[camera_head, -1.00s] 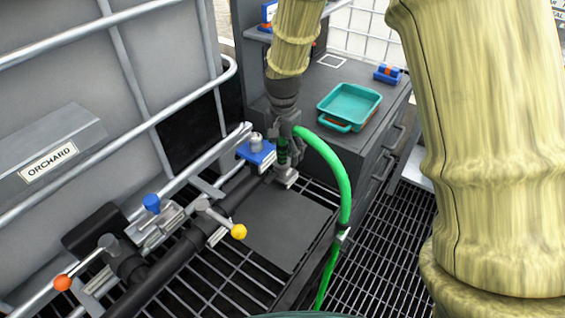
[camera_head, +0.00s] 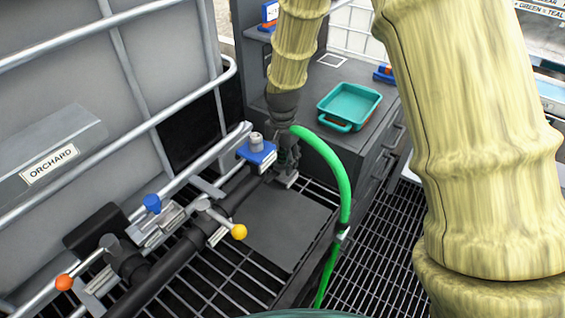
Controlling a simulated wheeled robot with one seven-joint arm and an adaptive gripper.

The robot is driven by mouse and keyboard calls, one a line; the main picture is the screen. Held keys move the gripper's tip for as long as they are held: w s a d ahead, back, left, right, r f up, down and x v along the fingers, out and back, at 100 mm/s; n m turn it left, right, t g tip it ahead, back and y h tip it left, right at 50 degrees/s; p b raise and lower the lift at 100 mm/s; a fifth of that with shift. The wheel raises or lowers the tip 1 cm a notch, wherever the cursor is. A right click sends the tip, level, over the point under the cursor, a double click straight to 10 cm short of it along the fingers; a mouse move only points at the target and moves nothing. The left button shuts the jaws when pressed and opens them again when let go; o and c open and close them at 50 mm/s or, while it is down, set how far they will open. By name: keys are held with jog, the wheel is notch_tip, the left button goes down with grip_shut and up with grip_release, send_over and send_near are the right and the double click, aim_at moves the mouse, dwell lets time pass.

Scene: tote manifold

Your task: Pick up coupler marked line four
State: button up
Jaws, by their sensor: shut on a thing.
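My gripper (camera_head: 287,160) is beside the end of the black pipe and is seen small and partly from behind. It is shut on the coupler at the upper end of the green hose (camera_head: 343,185). The coupler itself is mostly hidden by the gripper, and no line-four marking can be read. The hose arches right from the gripper, then hangs down past a pale clamp (camera_head: 343,232) to the grating. A blue block with a grey fitting (camera_head: 257,150) sits just left of the gripper.
A teal tray (camera_head: 349,103) stands on the dark cabinet behind. The black pipe (camera_head: 185,258) carries valves with orange, blue and yellow knobs (camera_head: 239,232). A caged tank labelled ORCHARD (camera_head: 48,166) fills the left. A flat dark plate (camera_head: 285,232) lies clear below the gripper.

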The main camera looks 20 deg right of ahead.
jog(key=shift+r, duration=0.1)
notch_tip(320, 180, up, 10)
jog(key=shift+f+b, duration=0.1)
jog(key=shift+b, duration=0.2)
dwell(0.4)
dwell(0.7)
